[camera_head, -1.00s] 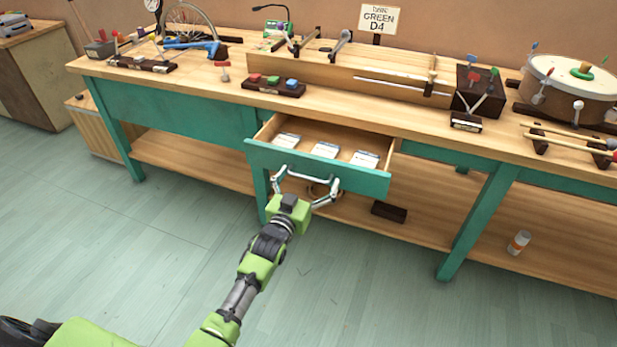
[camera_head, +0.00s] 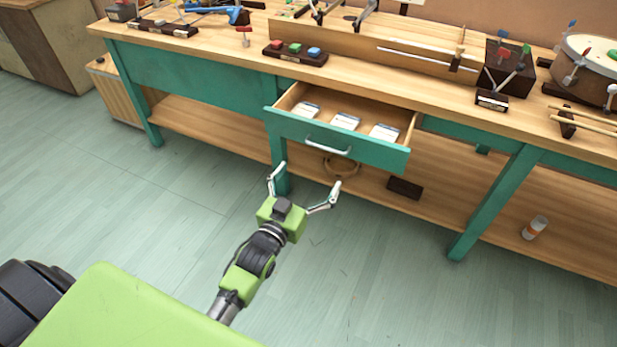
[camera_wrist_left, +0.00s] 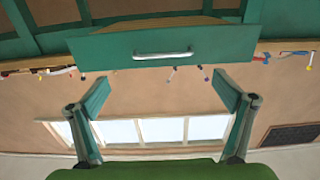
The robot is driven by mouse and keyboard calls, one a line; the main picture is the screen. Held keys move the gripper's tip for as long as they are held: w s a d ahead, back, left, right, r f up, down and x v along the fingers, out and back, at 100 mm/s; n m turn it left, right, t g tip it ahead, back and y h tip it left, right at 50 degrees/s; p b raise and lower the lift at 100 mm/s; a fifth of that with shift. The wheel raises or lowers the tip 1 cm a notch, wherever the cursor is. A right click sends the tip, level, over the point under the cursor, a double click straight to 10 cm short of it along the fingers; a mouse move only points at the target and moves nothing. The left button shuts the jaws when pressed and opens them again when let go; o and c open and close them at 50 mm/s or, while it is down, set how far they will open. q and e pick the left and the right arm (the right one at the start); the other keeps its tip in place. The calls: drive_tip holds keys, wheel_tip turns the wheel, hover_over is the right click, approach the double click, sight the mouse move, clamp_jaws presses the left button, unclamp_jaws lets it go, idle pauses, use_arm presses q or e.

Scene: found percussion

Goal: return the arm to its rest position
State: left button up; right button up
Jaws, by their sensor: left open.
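My left gripper (camera_head: 305,187) is open and empty in the head view, in front of and below the open drawer. A gap lies between its fingers and the drawer's metal handle (camera_head: 328,145). The drawer (camera_head: 375,153) has a teal front, stands pulled out of the bench, and holds a few white packets with bluish tops. In the left wrist view the gripper's two fingers (camera_wrist_left: 160,98) are spread wide, with nothing between them. The drawer front (camera_wrist_left: 230,45) and handle (camera_wrist_left: 163,54) show beyond them. My right gripper is in neither view.
The workbench (camera_head: 200,65) carries a block with coloured buttons (camera_head: 295,52), a dark box with mallets (camera_head: 507,68) and a drum (camera_head: 590,65). The floor around my left arm is clear.

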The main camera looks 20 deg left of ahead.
use_arm(q)
drive_tip(key=shift+s, duration=0.15)
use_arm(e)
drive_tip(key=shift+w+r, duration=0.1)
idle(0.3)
